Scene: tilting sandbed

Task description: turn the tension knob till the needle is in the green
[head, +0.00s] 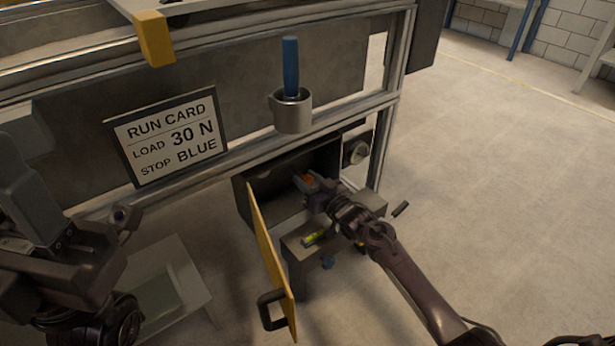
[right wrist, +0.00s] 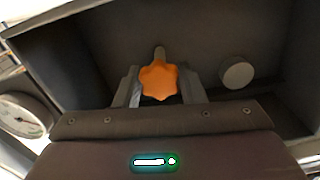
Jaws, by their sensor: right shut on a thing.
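The orange lobed tension knob (right wrist: 159,80) sits inside an open dark box (head: 262,215) under the bench frame. It shows small in the head view (head: 308,181). My right gripper (head: 313,187) reaches into the box and is shut on the knob, with one finger on each side in the right wrist view. A round gauge (head: 356,151) is on the frame right of the box. Its pale face (right wrist: 22,114) is cut off at the left of the right wrist view, and I cannot read the needle against any green. My left arm is at the left; its jaws are unclear.
A yellow door (head: 270,255) with a black handle (head: 271,310) stands open left of my right arm. A grey round knob (right wrist: 237,73) is in the box. A run card (head: 168,136) and a blue-handled tool in a metal cup (head: 293,112) are above. Floor at right is clear.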

